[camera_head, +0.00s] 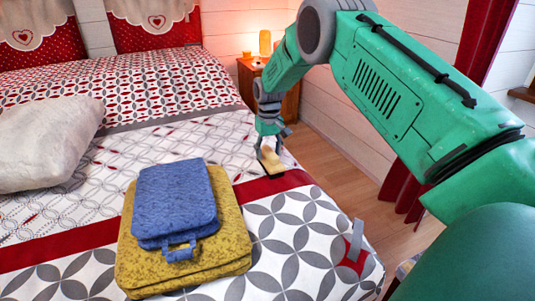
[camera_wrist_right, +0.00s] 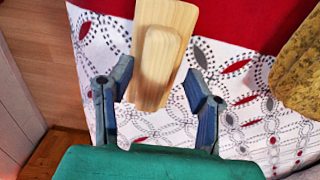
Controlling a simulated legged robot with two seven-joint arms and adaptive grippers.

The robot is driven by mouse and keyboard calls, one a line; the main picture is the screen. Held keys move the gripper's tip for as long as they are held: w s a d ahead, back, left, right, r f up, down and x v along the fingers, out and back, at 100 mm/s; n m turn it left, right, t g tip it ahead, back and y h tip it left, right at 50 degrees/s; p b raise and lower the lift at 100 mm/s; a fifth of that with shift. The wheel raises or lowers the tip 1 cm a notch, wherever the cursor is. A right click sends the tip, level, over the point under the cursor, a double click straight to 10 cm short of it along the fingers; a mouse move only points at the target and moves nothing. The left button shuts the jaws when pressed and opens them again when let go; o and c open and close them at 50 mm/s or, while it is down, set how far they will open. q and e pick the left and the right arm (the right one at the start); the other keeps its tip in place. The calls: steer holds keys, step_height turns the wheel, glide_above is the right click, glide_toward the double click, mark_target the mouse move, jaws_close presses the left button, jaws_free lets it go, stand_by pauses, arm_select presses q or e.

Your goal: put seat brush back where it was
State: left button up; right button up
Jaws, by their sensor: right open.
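The seat brush (camera_head: 271,165) is a pale wooden brush near the bed's right edge, by the red band. In the right wrist view the brush (camera_wrist_right: 182,18) shows its flat wooden back with a raised grip block. My right gripper (camera_head: 270,149) is over the brush and partly hides it in the head view. Its two blue-grey fingers (camera_wrist_right: 157,88) are open, with the lower end of the grip block between or just beyond them. I cannot tell whether the fingers touch it. My left gripper is not in view.
A white pillow (camera_head: 45,140) is at left. A wooden bedside table (camera_head: 290,105) with a glowing lamp (camera_head: 265,42) stands behind. Wood floor (camera_head: 335,160) lies right of the bed.

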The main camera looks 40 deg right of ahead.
mark_target(270, 151)
steer(key=r, duration=0.2)
steer(key=r+p, duration=0.1)
steer(key=r, duration=0.2)
steer(key=shift+d+r+p, duration=0.3)
steer(key=shift+d+p, duration=0.05)
step_height(270, 151, up, 5)
steer(key=shift+r+p, duration=0.2)
steer(key=shift+p, duration=0.45)
steer(key=shift+a+r, duration=0.1)
steer(key=shift+a, duration=0.1)
